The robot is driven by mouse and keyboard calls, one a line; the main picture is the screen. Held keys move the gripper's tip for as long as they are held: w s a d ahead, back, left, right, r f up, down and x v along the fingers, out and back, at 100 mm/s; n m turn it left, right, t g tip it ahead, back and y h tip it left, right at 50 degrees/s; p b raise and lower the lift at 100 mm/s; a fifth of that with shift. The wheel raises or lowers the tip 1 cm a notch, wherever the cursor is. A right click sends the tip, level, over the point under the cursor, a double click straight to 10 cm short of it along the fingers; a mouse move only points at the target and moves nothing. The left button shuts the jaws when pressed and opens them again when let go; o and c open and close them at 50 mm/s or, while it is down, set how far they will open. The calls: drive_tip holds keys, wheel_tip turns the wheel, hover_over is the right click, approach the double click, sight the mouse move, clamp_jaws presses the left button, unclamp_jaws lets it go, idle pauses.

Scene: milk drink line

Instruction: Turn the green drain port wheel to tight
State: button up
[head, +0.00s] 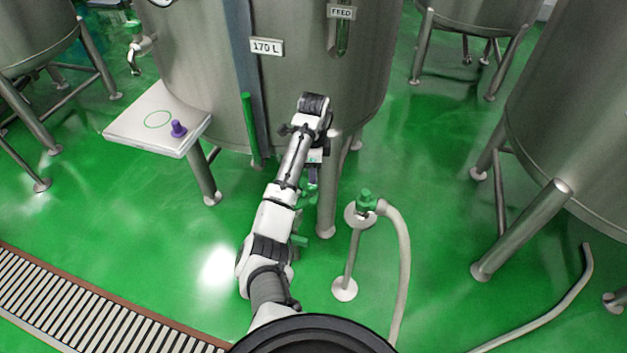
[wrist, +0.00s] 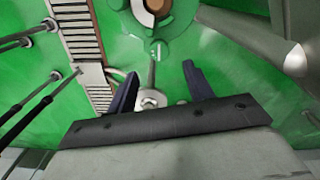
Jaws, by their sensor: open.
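In the wrist view, a round fitting (wrist: 183,20) with a green rim and an orange-brown part inside is cut off by the top edge. A green tab with a small white mark (wrist: 157,48) hangs from its lower side. It looks like the drain port wheel, but its full shape and setting cannot be read. My gripper (wrist: 161,84) has its two dark fingers apart with nothing between them, and the fitting lies beyond them. In the head view my gripper (head: 313,183) points down beside the tank (head: 200,70). A green piece (head: 299,240) shows partly behind my arm.
A stand with a green fitting (head: 366,202) and a pale hose (head: 403,245) is right of my arm. Tank legs (head: 327,200) stand close by. A white shelf (head: 140,125) with a purple knob (head: 178,129) is at the left. A floor grate (head: 90,305) runs lower left.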

wheel_tip(320, 180, up, 7)
drive_tip(key=p, duration=0.1)
drive_tip(key=shift+p, duration=0.3)
drive_tip(key=shift+f, duration=0.1)
